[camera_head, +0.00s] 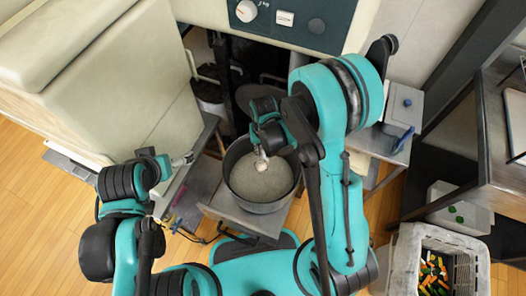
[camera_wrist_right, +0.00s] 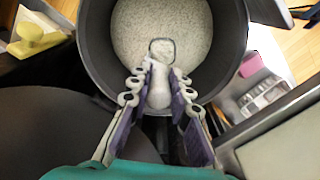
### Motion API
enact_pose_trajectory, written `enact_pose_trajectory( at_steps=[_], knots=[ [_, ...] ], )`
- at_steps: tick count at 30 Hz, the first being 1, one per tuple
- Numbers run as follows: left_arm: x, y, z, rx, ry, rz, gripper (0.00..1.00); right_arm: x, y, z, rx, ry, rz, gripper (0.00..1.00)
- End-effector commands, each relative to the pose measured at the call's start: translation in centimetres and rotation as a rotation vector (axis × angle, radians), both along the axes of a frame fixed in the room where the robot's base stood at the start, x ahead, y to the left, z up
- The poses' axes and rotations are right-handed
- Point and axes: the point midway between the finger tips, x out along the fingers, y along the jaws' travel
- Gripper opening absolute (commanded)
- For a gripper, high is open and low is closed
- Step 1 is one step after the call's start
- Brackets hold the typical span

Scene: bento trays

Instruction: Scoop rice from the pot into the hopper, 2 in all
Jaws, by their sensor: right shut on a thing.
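A grey round pot (camera_head: 235,195) stands on a low metal stand, with pale rice (camera_head: 262,182) in it. The pot (camera_wrist_right: 98,50) and rice (camera_wrist_right: 135,25) also show in the right wrist view. My right gripper (camera_head: 263,152) is over the pot, shut on a white scoop (camera_wrist_right: 159,88). The scoop's square head (camera_wrist_right: 162,48) points to the pot's middle, over or at the rice. I cannot tell whether it carries rice. My left gripper (camera_head: 184,159) is left of the pot, away from it; its jaw opening is unclear. I cannot identify the hopper for sure.
A beige machine with a dark teal panel (camera_head: 285,38) and dial stands behind the pot. A light crate (camera_head: 405,262) holding colourful pieces is at the lower right. Metal shelving (camera_head: 480,150) stands at right. Wood floor (camera_head: 40,215) is clear at left.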

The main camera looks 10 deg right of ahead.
Motion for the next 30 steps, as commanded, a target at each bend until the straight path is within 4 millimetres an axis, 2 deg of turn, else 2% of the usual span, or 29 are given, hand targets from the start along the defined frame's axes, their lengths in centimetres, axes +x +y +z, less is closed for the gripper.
enact_pose_trajectory(
  at_steps=[1,15,19,30],
  knots=[
    [0.0,0.0,0.9,0.0,0.0,0.0,1.0,0.0,0.0,1.1,0.0,0.0,0.0,0.0],
    [0.0,0.0,4.8,0.0,0.0,0.0,1.0,0.0,0.0,6.8,0.0,0.0,0.0,0.0],
    [0.0,0.0,5.2,0.0,0.0,0.0,1.0,0.0,0.0,7.4,0.0,0.0,0.0,0.0],
    [0.0,0.0,5.1,0.0,0.0,0.0,1.0,0.0,0.0,7.3,0.0,0.0,0.0,0.0]
  ],
)
